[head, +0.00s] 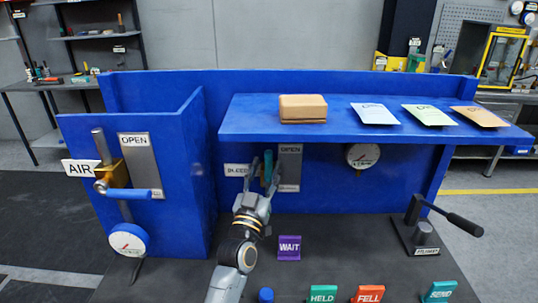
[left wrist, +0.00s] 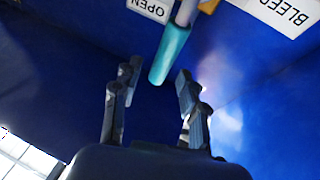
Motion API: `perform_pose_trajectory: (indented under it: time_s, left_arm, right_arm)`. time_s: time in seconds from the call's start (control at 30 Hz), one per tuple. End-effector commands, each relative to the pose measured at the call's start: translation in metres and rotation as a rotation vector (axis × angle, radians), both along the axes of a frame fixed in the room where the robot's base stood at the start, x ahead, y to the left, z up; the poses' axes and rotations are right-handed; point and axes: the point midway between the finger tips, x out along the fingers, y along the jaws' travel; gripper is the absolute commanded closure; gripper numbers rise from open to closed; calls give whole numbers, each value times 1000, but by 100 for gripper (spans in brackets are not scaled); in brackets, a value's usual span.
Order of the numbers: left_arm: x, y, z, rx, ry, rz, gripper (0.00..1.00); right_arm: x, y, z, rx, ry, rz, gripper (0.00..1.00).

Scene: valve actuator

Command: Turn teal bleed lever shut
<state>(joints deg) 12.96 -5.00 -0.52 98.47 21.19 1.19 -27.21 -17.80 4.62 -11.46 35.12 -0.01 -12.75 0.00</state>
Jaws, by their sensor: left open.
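The teal bleed lever (head: 267,168) is under the blue shelf, between the BLEED label (head: 236,170) and the OPEN plate (head: 290,160). It looks roughly upright in the head view, its lower part hidden by my left gripper (head: 260,172). In the left wrist view the teal lever (left wrist: 170,52) reaches down from a metal stem, its end between the spread fingertips of my left gripper (left wrist: 156,74). The fingers are open, with gaps showing on both sides of the lever. No contact shows. My right gripper is not in view.
The blue shelf (head: 230,128) overhangs the lever, carrying a brown box (head: 303,108) and several cards. The air valve's blue handle (head: 128,193) is at left, a gauge (head: 362,156) at right. A purple WAIT sign (head: 289,247) stands on the dark bench.

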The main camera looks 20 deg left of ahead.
Motion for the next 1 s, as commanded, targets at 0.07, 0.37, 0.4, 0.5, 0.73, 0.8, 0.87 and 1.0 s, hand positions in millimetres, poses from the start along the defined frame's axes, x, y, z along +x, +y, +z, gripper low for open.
perform_pose_trajectory:
  time_s: [0.07,0.37,0.4,0.5,0.73,0.8,0.87,1.0]
  left_arm:
    - [13,0,8,1,-1,0,57]
    - [32,1,14,0,0,0,57]
    - [33,1,14,0,0,0,57]
    - [33,1,13,0,0,0,57]
    - [32,1,13,0,0,0,84]
    - [32,1,13,0,0,0,98]
    - [32,1,13,0,0,0,100]
    - [32,1,13,0,0,0,100]
  right_arm:
    - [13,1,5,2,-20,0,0]
    - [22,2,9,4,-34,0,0]
    - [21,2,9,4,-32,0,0]
    - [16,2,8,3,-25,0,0]
    - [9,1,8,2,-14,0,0]
    - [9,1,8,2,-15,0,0]
    - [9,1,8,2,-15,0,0]
    - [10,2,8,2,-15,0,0]
